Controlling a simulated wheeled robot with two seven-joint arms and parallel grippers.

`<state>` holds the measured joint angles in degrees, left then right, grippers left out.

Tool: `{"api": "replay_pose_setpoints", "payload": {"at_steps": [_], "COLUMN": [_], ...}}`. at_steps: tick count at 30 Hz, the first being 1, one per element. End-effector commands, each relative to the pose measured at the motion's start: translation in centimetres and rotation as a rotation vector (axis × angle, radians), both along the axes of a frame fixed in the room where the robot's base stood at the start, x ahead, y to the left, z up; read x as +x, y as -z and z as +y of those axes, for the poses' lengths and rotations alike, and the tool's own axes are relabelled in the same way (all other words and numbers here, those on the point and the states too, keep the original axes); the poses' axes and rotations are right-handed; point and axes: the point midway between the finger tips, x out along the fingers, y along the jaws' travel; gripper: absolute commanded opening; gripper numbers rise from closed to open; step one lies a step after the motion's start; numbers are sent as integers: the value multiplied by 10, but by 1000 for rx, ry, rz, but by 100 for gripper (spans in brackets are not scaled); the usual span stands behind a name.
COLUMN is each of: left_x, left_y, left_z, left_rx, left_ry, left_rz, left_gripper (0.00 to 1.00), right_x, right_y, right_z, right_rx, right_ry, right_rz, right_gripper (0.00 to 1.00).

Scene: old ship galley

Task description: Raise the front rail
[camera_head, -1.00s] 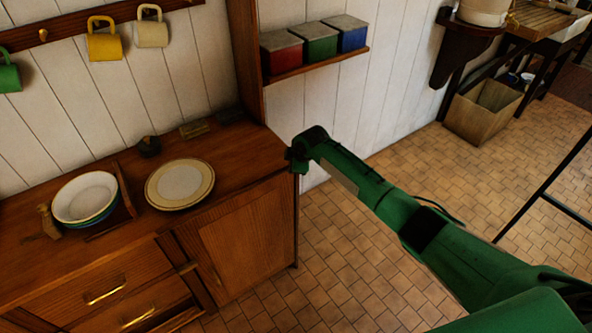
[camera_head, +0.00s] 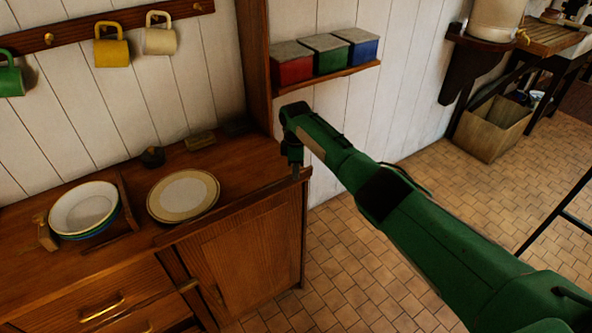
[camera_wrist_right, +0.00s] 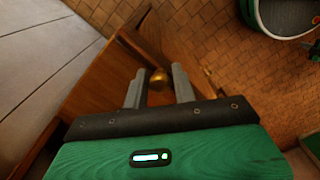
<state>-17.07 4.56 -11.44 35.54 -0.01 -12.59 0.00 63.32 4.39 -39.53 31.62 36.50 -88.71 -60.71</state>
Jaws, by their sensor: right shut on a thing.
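The front rail (camera_head: 235,208) is a narrow wooden strip along the front edge of the dresser top, above the cupboard door. It stands slightly proud of the top. My right gripper (camera_head: 296,172) points down at the rail's right end. In the right wrist view, its two grey fingers (camera_wrist_right: 158,88) stand on either side of a small brass knob (camera_wrist_right: 158,77), and the gripper is shut on it. The fingertips and the knob are hard to make out in the head view. My left gripper is not in view.
On the dresser top (camera_head: 140,240) are a plate (camera_head: 183,195), stacked bowls (camera_head: 84,208) inside a low wooden divider (camera_head: 128,202), and small dark items by the wall. A shelf with tins (camera_head: 325,55) is behind my right arm. The floor at right is mostly clear.

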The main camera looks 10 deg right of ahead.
Motion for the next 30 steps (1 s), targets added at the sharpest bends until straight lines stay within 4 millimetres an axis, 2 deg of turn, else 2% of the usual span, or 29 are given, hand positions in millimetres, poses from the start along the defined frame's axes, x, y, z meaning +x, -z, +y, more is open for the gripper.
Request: {"api": "replay_pose_setpoints", "payload": {"at_steps": [13, 14, 16, 26, 30], "left_x": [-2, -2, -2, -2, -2], "left_y": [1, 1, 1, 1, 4], "left_z": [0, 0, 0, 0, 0], "left_rx": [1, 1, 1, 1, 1], "left_ry": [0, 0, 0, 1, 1], "left_rz": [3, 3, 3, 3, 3], "left_gripper": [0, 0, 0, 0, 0], "right_x": [-1, -1, -1, 0, 1], "right_y": [3, 3, 3, -1, -14], "right_z": [0, 0, 0, 0, 0], "right_rx": [-2, -2, -2, -2, -1], "right_ry": [4, 4, 4, 1, 0], "right_rz": [10, 10, 10, 6, 3], "right_gripper": [0, 31, 44, 45, 45]}}
